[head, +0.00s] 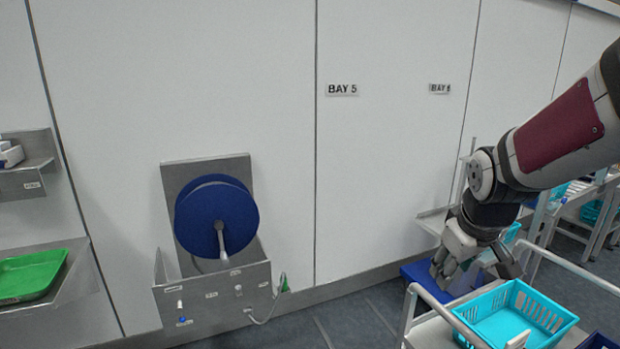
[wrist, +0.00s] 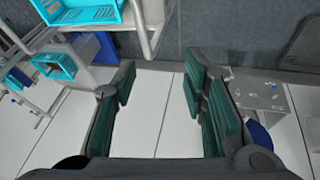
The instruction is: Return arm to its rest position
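My arm (head: 560,135) reaches in from the right in the head view, bent, with my gripper (head: 475,268) hanging down above the near cart. In the wrist view my gripper (wrist: 160,78) is open, its two green-padded fingers wide apart. Nothing is between them; only white wall panels and grey floor show behind. The task names no other object.
A cart with a turquoise basket (head: 515,312) stands below and right of my gripper. A blue bin (head: 425,274) is behind it. A wall unit with a blue reel (head: 198,220) and a shelf with a green tray (head: 30,276) are left. Floor between is clear.

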